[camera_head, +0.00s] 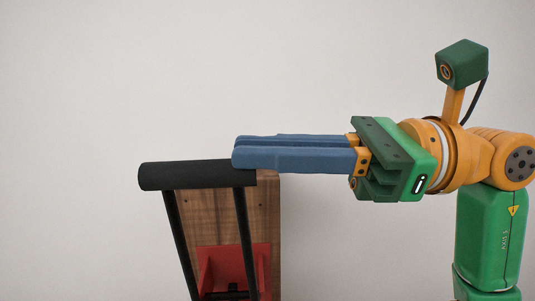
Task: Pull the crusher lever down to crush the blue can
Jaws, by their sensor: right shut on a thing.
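The crusher lever (185,176) has a black, horizontal cylindrical handle on two black bars that run down out of the picture. It is raised near the top of the wooden backboard (262,215). A red part of the crusher (262,260) shows low on the board. My right gripper (237,158) comes in from the right, with its long blue fingers level and shut on the right end of the handle. The blue can is not visible in this view. My left gripper is not in view.
A plain pale wall (80,80) fills the background. The space left of the lever and above it is clear. The lower part of the crusher is cut off by the bottom edge of the picture.

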